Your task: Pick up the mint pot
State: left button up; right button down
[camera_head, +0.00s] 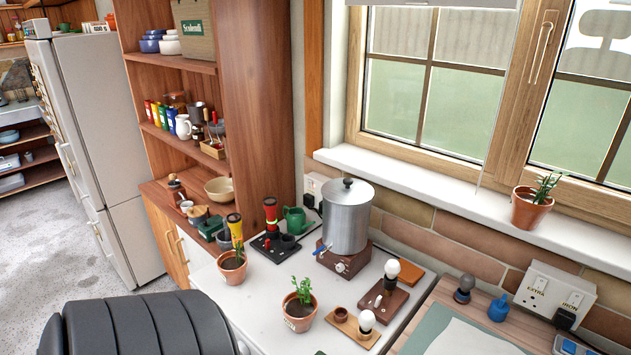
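Three terracotta pots with green plants are in view. One pot with bushy, broad leaves (299,312) stands at the front of the white worktop and has a pale label on its side; its leaves look most like mint, but I cannot read the label. A second pot (232,268) with a smaller plant stands behind it to the left. A third pot (530,208) with spiky leaves stands on the windowsill at the right. All three are upright. Neither of my grippers is in view.
A metal urn (347,215) on a brown base stands behind the front pot. A wooden stand with a bulb (366,322) is close to its right. A black tray (276,246) and green watering can (297,220) are behind. The worktop (255,310) is clear left of the front pot.

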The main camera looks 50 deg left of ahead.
aim_at(300, 308)
jog(key=u, duration=1.75)
jog(key=k+l, duration=0.2)
jog(key=l+z, duration=0.05)
